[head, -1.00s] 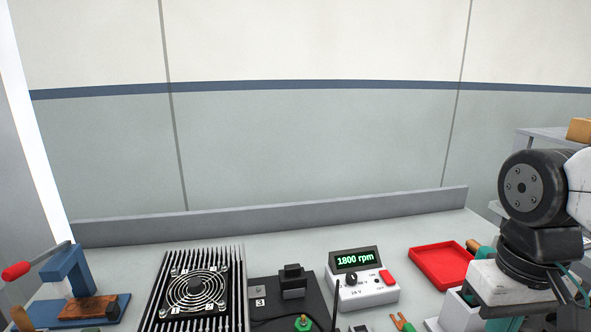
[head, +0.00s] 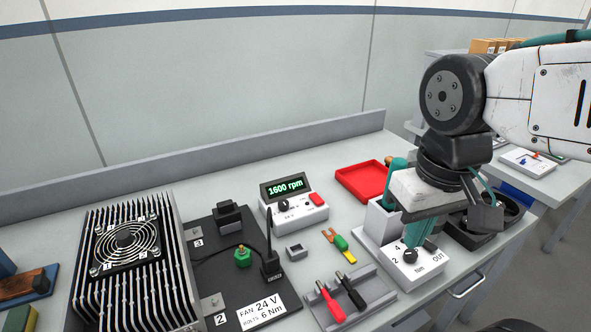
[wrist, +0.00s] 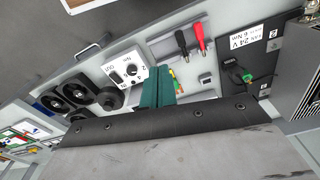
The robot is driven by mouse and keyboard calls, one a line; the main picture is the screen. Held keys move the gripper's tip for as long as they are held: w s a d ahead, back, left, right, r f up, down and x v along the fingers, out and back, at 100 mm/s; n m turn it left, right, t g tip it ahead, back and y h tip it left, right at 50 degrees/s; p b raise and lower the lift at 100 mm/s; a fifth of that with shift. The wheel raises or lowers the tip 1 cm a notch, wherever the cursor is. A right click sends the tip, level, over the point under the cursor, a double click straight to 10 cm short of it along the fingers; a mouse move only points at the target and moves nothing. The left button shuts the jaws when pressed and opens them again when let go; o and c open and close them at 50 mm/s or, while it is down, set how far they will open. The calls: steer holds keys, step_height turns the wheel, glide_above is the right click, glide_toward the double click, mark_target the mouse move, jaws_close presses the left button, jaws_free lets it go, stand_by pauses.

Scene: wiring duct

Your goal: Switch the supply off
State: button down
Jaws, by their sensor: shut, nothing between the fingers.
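The supply (head: 293,210) is a white box on the bench in the middle of the head view. Its raised display (head: 285,188) reads 1600 rpm in green. A black knob (head: 283,205) and a red rocker switch (head: 316,199) sit on its top face. I cannot tell the rocker's tilt. My gripper (head: 414,238) is to the right of the supply and nearer the front, over a white torque box (head: 405,267). Its teal fingers are together and empty in the wrist view (wrist: 158,92). I cannot make out the supply in the wrist view.
A finned heat sink with a fan (head: 125,240) stands left. A black plate (head: 235,265) carries a green-capped part and a plug. Red and black probes (head: 340,300) lie in a grey holder in front. A red tray (head: 362,180) is behind my gripper.

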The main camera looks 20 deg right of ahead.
steer(key=w+a+g, duration=0.2)
steer(key=w, duration=1.2)
steer(key=n+t, duration=0.1)
steer(key=n, duration=0.1)
glide_above(310, 197)
steer(key=f, duration=0.1)
steer(key=shift+w+d+f+t, duration=0.15)
steer(key=shift+w+t, duration=0.15)
steer(key=shift+w, duration=0.2)
step_height(310, 197, down, 14)
